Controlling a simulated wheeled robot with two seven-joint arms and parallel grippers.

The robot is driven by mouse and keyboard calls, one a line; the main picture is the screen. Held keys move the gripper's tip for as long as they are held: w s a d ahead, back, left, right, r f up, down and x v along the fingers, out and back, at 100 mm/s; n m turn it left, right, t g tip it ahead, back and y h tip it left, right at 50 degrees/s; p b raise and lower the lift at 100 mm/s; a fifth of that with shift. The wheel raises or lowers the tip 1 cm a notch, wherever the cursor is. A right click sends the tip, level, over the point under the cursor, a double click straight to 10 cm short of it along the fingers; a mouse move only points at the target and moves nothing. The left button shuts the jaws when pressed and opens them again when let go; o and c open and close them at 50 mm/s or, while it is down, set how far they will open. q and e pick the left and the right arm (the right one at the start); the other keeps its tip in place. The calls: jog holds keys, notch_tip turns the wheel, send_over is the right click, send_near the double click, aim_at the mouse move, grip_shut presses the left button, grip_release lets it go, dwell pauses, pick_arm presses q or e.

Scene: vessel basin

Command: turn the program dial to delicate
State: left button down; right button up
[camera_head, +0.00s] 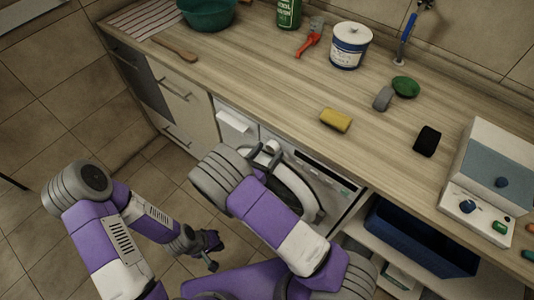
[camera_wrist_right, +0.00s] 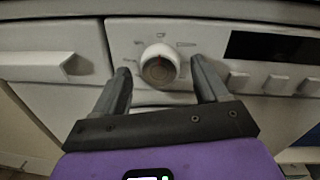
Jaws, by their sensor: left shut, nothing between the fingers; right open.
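The program dial (camera_wrist_right: 159,66) is a round white knob with a dark reddish mark on its face, on the white washing machine's front panel. Small labels surround it, too small to read. My right gripper (camera_wrist_right: 160,68) is open, with one finger on each side of the dial; whether either finger touches it I cannot tell. In the head view my right arm reaches over the washing machine (camera_head: 338,181) and hides much of its front. My left gripper (camera_head: 208,250) is shut and empty, low over the floor, away from the machine.
The detergent drawer (camera_wrist_right: 45,66) is left of the dial; a dark display (camera_wrist_right: 270,46) and buttons (camera_wrist_right: 277,83) are to its right. The wooden counter (camera_head: 270,80) overhangs the machine and bears a yellow sponge (camera_head: 336,120) and other items. A blue bin (camera_head: 420,240) stands right of the machine.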

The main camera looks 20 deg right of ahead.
jog(key=c, duration=1.1)
jog(key=shift+o, duration=0.3)
